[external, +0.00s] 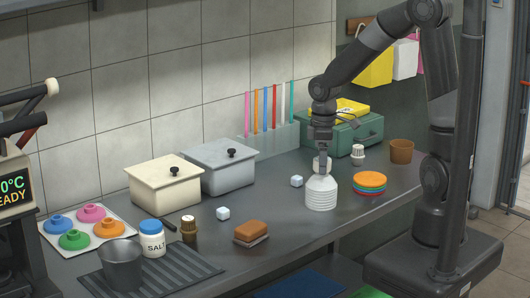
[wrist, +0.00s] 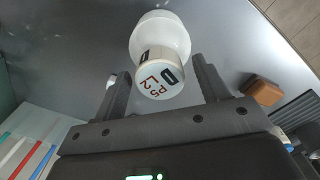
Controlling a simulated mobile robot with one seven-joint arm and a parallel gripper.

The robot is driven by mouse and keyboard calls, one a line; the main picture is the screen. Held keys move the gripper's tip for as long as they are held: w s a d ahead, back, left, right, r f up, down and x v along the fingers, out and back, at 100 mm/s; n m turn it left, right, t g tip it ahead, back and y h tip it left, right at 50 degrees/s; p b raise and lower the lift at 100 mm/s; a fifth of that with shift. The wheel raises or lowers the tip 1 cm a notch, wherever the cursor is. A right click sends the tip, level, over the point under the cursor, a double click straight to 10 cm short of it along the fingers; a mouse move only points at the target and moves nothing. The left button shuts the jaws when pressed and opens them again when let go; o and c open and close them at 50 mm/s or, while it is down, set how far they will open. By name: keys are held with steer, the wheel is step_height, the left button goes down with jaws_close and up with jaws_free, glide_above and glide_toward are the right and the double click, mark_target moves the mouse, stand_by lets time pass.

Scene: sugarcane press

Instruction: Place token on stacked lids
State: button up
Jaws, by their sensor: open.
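A white cylindrical token (external: 322,167) with a printed label, reading roughly "P5 L2", is at the top of a white ribbed stack of lids (external: 321,196) on the grey counter. In the wrist view the token (wrist: 158,80) shows its label end, with the white stack (wrist: 160,37) behind it. The token looks in line with the stack's top; I cannot tell for certain that it touches. My gripper (external: 322,156) points down over the stack. Its fingers are open, one on each side of the token, in the wrist view (wrist: 161,68).
A stack of coloured discs (external: 369,181) stands right of the white stack, with a brown cup (external: 401,151) behind. White cubes (external: 296,181), a brown sponge (external: 251,231) and two lidded boxes (external: 228,166) lie left. A green case (external: 350,137) is behind.

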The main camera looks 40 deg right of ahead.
step_height(320, 180, up, 11)
steer(key=s+d+r+m+t, duration=0.2)
steer(key=s+d+r+m, duration=0.1)
steer(key=s, duration=0.4)
steer(key=s+d+r+m+t, duration=0.3)
steer(key=s+m, duration=0.3)
steer(key=s, duration=0.1)
steer(key=shift+d+r+t, duration=0.25)
steer(key=shift+r+t, duration=0.05)
steer(key=shift+r, duration=0.1)
